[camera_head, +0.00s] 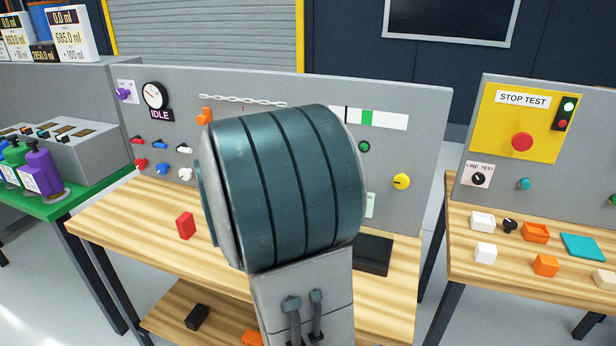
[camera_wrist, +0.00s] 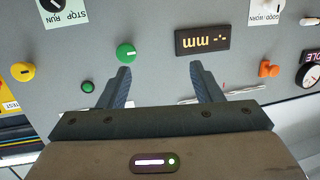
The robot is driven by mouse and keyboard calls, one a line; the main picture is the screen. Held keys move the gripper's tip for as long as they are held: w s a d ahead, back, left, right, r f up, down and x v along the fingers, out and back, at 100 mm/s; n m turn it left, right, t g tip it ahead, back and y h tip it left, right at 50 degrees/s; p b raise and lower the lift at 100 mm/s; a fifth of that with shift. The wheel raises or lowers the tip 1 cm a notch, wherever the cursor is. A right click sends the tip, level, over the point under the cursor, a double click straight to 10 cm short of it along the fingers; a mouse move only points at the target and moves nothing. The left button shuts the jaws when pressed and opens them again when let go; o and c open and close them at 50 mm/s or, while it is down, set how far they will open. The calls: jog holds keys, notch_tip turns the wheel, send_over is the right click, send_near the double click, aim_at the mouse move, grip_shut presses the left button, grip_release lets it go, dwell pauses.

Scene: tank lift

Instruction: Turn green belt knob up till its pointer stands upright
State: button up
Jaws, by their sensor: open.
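A round green knob (camera_wrist: 125,52) with a short white pointer mark is on the grey panel in the wrist view, which shows the panel roughly upside down. The mark looks slanted, but its exact angle is too small to read. My gripper (camera_wrist: 161,72) is open and empty, its fingers spread in front of the panel. The knob is just beyond the left fingertip, not centred between the fingers. In the head view my arm hides this knob.
A smaller green button (camera_wrist: 87,86), a yellow knob (camera_wrist: 23,71), a black display (camera_wrist: 203,40) and an orange part (camera_wrist: 268,69) are nearby. In the head view, a red block (camera_head: 186,225) and a dark slab (camera_head: 373,254) lie on the bench below.

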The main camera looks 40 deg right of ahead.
jog(key=w+d+m+g+h, duration=0.1)
jog(key=w+d+h, duration=0.2)
jog(key=d, duration=1.2)
jog(key=shift+w+d+r+g, duration=0.25)
jog(key=shift+w+d+g, duration=0.05)
jog(key=shift+g, duration=0.1)
jog(key=c, duration=1)
